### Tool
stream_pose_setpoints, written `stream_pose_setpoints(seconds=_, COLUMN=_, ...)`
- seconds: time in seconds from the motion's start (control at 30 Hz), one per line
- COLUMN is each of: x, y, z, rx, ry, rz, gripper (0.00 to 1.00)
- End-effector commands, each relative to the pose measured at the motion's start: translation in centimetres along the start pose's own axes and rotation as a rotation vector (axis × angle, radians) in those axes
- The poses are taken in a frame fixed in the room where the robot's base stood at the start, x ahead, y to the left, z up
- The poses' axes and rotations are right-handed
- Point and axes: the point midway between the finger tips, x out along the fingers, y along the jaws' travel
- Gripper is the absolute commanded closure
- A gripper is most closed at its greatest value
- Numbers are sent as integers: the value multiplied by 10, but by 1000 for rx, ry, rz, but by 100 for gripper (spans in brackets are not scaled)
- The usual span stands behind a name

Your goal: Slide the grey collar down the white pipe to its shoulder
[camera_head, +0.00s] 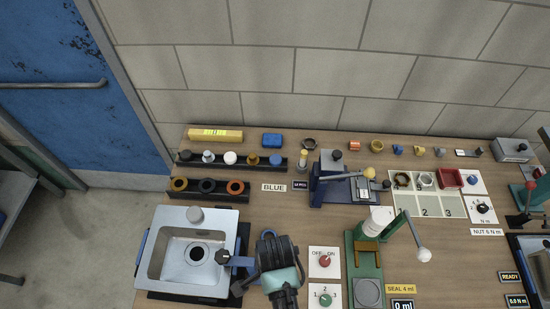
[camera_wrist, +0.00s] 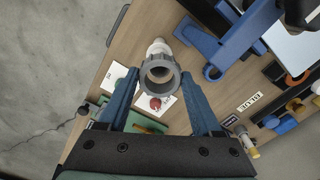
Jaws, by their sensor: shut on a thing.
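The grey collar (camera_wrist: 160,75) is a ring between the two blue fingers of my gripper (camera_wrist: 160,82) in the wrist view. The fingers are shut on its sides and its bore shows. A whitish pipe-like part (camera_wrist: 158,47) shows just beyond the collar. I cannot tell whether the collar is around it or only in front of it. In the head view my gripper (camera_head: 232,262) is by the right side of the sink, with a small dark part (camera_head: 223,257) at its tips. The pipe and its shoulder cannot be made out there.
The sink (camera_head: 160,270) is at the left front. Switch panels (camera_head: 325,262) and a green press (camera_head: 367,265) stand right of my arm. A blue lever press (camera_head: 325,185) stands behind. Racks with caps and rings (camera_head: 220,162) line the back left.

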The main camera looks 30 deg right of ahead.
Motion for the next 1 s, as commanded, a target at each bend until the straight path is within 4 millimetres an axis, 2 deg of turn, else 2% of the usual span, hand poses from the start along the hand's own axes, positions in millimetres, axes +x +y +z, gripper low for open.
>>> stream_pose_setpoints(seconds=0.57, x=3, y=1, z=0, rx=0, ry=0, rz=1, gripper=86)
stream_pose_setpoints(seconds=1.0, x=13, y=1, z=0, rx=0, ry=0, rz=0, gripper=86)
